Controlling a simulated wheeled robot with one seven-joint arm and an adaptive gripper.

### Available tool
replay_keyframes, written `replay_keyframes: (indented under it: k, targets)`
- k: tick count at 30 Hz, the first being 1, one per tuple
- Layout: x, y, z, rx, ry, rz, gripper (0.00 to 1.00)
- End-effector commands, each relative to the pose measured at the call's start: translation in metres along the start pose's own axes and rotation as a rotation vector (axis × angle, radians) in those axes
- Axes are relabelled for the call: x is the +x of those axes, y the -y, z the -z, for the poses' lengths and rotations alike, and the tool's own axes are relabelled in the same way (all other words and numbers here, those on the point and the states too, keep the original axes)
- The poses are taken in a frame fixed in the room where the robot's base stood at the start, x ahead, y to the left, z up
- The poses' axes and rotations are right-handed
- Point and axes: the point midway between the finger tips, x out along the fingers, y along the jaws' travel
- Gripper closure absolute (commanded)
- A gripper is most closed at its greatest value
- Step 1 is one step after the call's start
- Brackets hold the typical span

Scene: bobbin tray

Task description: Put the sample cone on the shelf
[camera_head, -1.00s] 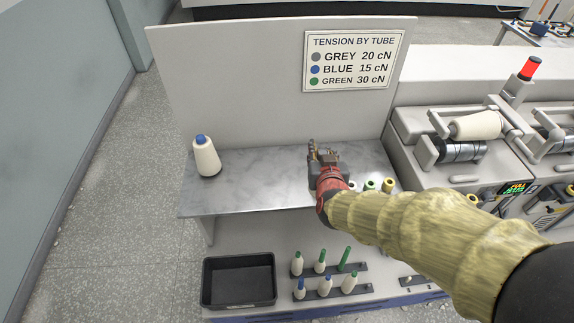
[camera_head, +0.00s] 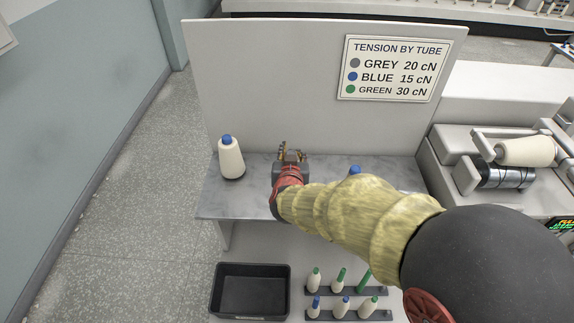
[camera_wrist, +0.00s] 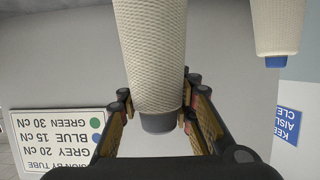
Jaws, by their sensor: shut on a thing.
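My gripper (camera_head: 290,157) is above the grey marble-look shelf top (camera_head: 250,200), in front of the white back panel. In the wrist view it is shut on a cream cone (camera_wrist: 152,50) with a grey tube tip (camera_wrist: 158,122). The wrist picture is upside down, so the cone is tip up with its wide body hanging below the fingers. In the head view my gripper and arm hide this cone. A second cream cone (camera_head: 231,160) with a blue tip stands upright on the shelf top, left of my gripper; it also shows in the wrist view (camera_wrist: 275,25).
A tension sign (camera_head: 392,70) hangs on the back panel. A blue tip (camera_head: 355,170) shows just behind my arm. Below are a black bin (camera_head: 250,312) and racks of small bobbins (camera_head: 350,316). A winding machine (camera_head: 450,150) stands at right. Some shelf top is clear near the blue-tipped cone.

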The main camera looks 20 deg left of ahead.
Motion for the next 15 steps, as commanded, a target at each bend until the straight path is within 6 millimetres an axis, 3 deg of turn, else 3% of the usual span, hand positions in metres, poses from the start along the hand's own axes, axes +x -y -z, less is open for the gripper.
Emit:
replay_keyframes:
  k: [8, 15]
  targets:
    - [0.012, 0.011, -0.013, 0.001, 0.0, 0.001, 1.0]
    - [0.025, 0.014, -0.043, 0.0, 0.0, 0.0, 1.0]
